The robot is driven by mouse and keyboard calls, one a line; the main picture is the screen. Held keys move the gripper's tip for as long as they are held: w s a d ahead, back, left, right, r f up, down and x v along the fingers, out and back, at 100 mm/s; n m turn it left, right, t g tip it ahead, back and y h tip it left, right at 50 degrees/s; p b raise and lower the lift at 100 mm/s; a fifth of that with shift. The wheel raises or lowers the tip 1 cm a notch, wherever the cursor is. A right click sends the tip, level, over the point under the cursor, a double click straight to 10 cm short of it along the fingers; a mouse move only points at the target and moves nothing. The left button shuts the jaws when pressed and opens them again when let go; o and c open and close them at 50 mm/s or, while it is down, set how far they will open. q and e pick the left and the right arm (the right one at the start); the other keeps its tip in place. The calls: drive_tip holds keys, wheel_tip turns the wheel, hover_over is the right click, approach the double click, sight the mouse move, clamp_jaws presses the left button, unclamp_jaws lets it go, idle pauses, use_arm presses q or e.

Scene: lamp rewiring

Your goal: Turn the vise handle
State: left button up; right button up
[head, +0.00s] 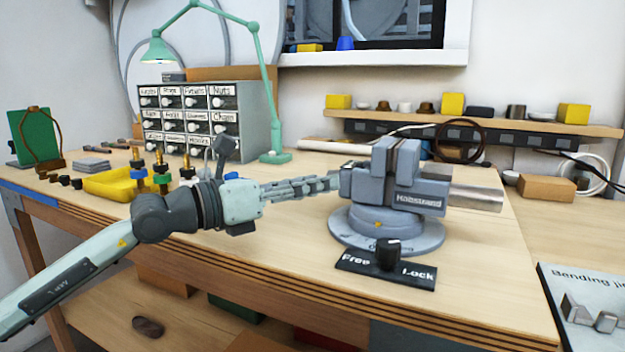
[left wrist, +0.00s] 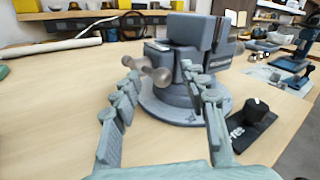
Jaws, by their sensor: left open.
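The grey bench vise (head: 420,192) stands on a round base on the workbench; it also shows in the left wrist view (left wrist: 190,35). Its handle (left wrist: 147,68), a short bar with rounded ends, faces my left gripper. In the head view, the handle is hard to make out behind the fingers. My left gripper (head: 332,184) reaches in from the left, close to the front of the vise. In the left wrist view its fingers (left wrist: 160,80) are spread, with the handle showing between them, and the gap holds nothing gripped. Contact with the handle cannot be told. My right gripper is out of view.
A black knob on a Free/Lock plate (head: 386,268) sits before the vise base. A yellow tray (head: 108,185), labelled drawers (head: 190,120) and a green lamp (head: 275,157) stand to the left. A bending jig board (head: 590,300) lies at right.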

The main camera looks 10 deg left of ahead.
use_arm(q)
drive_tip(key=shift+c, duration=0.3)
clamp_jaws()
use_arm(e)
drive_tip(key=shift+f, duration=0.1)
use_arm(q)
drive_tip(key=shift+f+b, duration=0.2)
drive_tip(key=shift+b, duration=0.2)
drive_tip(key=h+b, duration=0.1)
drive_tip(key=b, duration=0.2)
drive_tip(key=shift+f+m, duration=0.25)
drive_tip(key=shift+m, duration=0.15)
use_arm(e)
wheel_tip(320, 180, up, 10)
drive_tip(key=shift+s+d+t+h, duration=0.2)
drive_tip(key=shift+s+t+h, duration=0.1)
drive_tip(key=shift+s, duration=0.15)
